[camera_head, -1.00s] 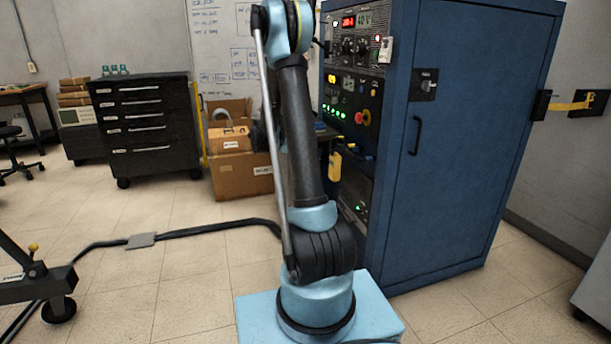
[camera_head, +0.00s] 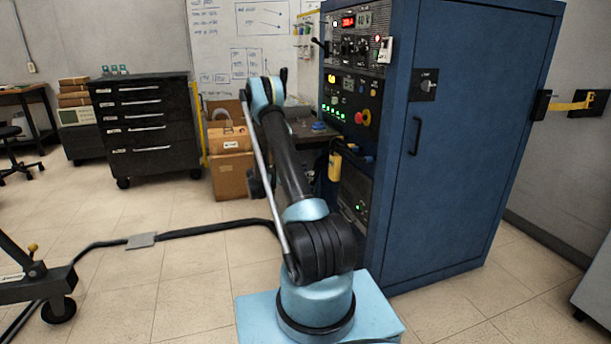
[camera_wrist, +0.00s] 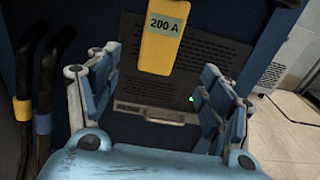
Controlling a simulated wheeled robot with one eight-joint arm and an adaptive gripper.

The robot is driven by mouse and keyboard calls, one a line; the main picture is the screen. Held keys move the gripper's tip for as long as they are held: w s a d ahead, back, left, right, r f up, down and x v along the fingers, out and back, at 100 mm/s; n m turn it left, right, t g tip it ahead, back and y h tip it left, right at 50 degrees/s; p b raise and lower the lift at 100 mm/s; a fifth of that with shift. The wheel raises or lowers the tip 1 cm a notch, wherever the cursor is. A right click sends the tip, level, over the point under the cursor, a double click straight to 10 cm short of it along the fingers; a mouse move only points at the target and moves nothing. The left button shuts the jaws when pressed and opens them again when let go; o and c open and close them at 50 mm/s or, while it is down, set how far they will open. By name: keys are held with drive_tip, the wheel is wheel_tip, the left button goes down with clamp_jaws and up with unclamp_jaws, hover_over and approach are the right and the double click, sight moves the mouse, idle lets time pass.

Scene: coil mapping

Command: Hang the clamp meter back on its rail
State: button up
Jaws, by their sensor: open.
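The clamp meter appears to be the yellow body (camera_head: 335,166) at the front of the blue cabinet in the head view. In the wrist view its yellow body (camera_wrist: 164,42) bears a "200 A" label, and its top is cut off. My gripper (camera_wrist: 160,66) is open and empty, its blue-padded fingers spread to the left and right below the meter in the picture. The meter appears beyond the fingers, not held. The gripper cannot be made out in the head view. A rack with small hanging items (camera_head: 306,32) is on the back wall; I cannot tell whether it is the rail.
The blue cabinet (camera_head: 465,150) stands close on the right, with a control panel (camera_head: 352,60). A dark workbench (camera_head: 312,130) and cardboard box (camera_head: 230,178) are behind my arm.

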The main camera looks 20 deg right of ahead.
sight(331, 163)
drive_tip(key=shift+w+d+f, duration=0.1)
drive_tip(key=shift+w+d, duration=0.05)
drive_tip(key=shift+d, duration=3.5)
drive_tip(key=shift+w+d+f, duration=0.1)
drive_tip(key=shift+d, duration=3.55)
drive_tip(key=c, duration=1.2)
drive_tip(key=shift+r, duration=0.1)
drive_tip(key=shift+c, duration=0.2)
drive_tip(key=shift+r, duration=0.2)
drive_tip(key=shift+r, duration=1.4)
drive_tip(key=shift+s+a, duration=0.1)
drive_tip(key=shift+a, duration=3.65)
